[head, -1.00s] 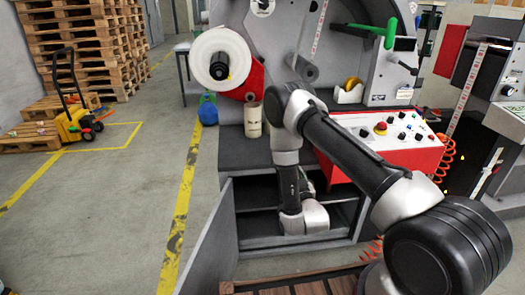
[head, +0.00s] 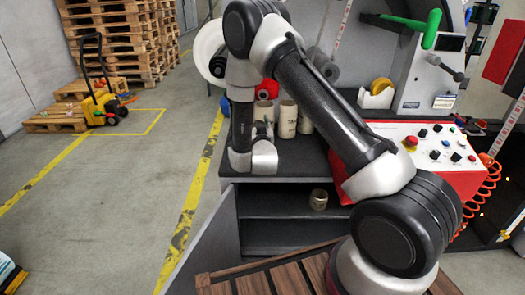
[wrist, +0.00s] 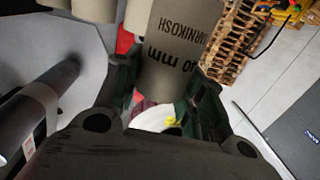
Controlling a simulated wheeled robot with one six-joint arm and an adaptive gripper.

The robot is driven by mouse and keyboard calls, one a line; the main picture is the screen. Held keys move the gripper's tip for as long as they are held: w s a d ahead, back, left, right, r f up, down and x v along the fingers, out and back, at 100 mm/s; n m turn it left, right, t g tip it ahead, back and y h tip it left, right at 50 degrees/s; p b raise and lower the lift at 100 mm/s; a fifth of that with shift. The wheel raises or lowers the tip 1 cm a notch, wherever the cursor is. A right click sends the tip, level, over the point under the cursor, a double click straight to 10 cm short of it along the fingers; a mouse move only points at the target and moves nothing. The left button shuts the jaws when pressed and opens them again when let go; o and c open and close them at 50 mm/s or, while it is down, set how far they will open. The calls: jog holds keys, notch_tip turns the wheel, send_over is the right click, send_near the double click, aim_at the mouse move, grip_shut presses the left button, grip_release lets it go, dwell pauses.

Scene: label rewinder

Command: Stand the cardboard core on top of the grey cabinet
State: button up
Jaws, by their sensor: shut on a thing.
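A beige cardboard core (wrist: 183,45) with dark printing is between the two dark fingers of my gripper (wrist: 163,75) in the wrist view, and the gripper is shut on it. In the head view my gripper (head: 263,131) is over the left part of the grey cabinet's dark top (head: 285,163), largely hidden by my wrist. The held core (head: 264,111) appears just above it; whether its foot touches the top cannot be told. Another core (head: 287,119) stands close to its right, with one more (head: 305,124) partly behind my arm.
A short core (head: 319,199) sits on a shelf inside the cabinet, whose door (head: 207,245) is open. The red control panel (head: 440,150) stands to the right. Wooden slats (head: 270,275) lie in front. Clear cabinet top shows near its front edge.

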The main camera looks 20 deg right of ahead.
jog(key=shift+m+h, duration=0.5)
jog(key=shift+h, duration=0.2)
jog(key=shift+w+a+f, duration=0.4)
jog(key=shift+a+f, duration=0.15)
jog(key=shift+f, duration=1.1)
jog(key=shift+w+a+f, duration=0.4)
jog(key=shift+a+f, duration=0.1)
jog(key=shift+f, duration=1.1)
jog(key=shift+w+a+f, duration=0.4)
jog(key=shift+a+f, duration=0.15)
jog(key=shift+f, duration=1.1)
jog(key=o, duration=0.9)
jog(key=shift+f, duration=0.1)
jog(key=shift+c, duration=0.2)
